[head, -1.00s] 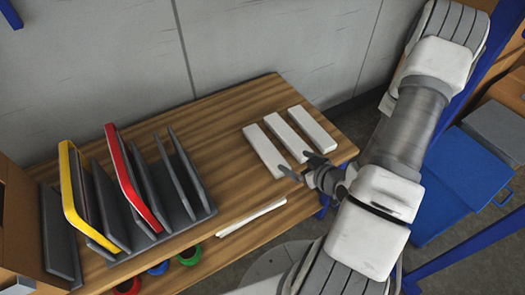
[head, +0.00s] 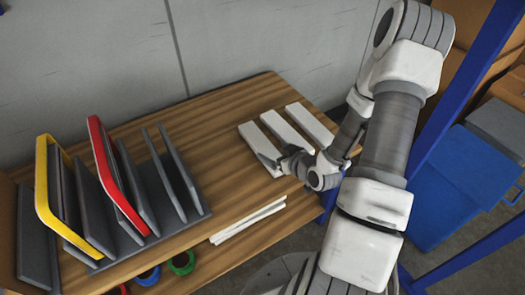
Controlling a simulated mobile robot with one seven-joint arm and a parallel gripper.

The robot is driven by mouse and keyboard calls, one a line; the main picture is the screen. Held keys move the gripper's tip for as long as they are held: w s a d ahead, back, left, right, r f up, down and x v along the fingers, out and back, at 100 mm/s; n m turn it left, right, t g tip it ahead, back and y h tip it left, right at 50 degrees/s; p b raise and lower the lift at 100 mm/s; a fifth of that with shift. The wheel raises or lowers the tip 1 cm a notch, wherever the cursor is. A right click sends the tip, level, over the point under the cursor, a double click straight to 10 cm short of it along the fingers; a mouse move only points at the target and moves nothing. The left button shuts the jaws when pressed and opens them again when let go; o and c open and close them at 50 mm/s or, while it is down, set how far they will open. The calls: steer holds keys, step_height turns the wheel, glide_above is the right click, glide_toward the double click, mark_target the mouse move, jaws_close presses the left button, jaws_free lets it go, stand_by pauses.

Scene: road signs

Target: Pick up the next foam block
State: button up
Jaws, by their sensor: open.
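Three white foam blocks lie side by side on the wooden table's right part in the head view: a left one (head: 257,141), a middle one (head: 284,130) and a right one (head: 312,125). My gripper (head: 284,161) is open at the near end of the left block, low over the table. Its dark fingers overlap that end in the picture. Whether they touch the block or straddle it I cannot tell.
A dark rack (head: 196,214) with upright grey dividers stands at the table's left, holding a yellow-edged sign (head: 42,185) and a red-edged sign (head: 106,165). Thin white strips (head: 248,222) lie along the front edge. The wooden table (head: 215,125) is clear between rack and blocks.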

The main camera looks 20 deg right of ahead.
mark_target(263, 145)
steer(key=shift+a+r+b+x, duration=0.15)
steer(key=shift+b+x, duration=0.4)
steer(key=shift+x, duration=1.2)
steer(key=shift+a+r+b+x, duration=0.15)
steer(key=shift+b+x, duration=0.35)
steer(key=shift+x, duration=1.3)
steer(key=shift+w, duration=0.1)
steer(key=c, duration=1.2)
steer(key=shift+r, duration=0.1)
steer(key=shift+c, duration=0.2)
